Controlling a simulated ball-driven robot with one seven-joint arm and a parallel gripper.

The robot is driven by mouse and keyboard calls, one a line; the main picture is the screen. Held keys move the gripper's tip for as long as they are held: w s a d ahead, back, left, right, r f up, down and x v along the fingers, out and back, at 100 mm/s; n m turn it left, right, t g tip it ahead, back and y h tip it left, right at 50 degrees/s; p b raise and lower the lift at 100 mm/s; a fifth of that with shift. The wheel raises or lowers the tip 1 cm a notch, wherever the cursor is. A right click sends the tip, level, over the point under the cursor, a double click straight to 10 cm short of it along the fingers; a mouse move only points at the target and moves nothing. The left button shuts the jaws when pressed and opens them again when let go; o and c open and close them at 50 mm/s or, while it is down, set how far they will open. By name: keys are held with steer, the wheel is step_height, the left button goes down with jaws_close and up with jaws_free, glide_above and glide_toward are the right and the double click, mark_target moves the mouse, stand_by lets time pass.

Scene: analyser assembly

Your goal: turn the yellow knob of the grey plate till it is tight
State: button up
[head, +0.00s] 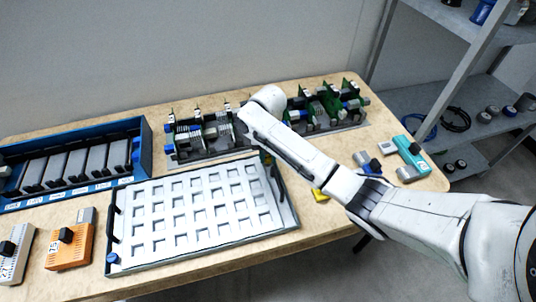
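The grey plate (190,252) lies on the table, with a grid of square openings and a black handle at each end. A blue knob (112,258) sits at its near left corner. At its far right corner a small dark and yellowish part (267,157) shows beside my arm; I cannot tell if it is the yellow knob. My arm reaches in from the right and bends down above this corner. My gripper is hidden behind my own arm, so its fingers and any contact cannot be seen.
A blue rack (70,196) of grey modules stands at left. Green circuit-board assemblies (325,108) stand along the back. An orange module (70,246) lies front left, a teal one (411,154) at right. A yellow piece (320,195) lies right of the plate, partly behind my arm.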

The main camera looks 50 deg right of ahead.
jaws_close()
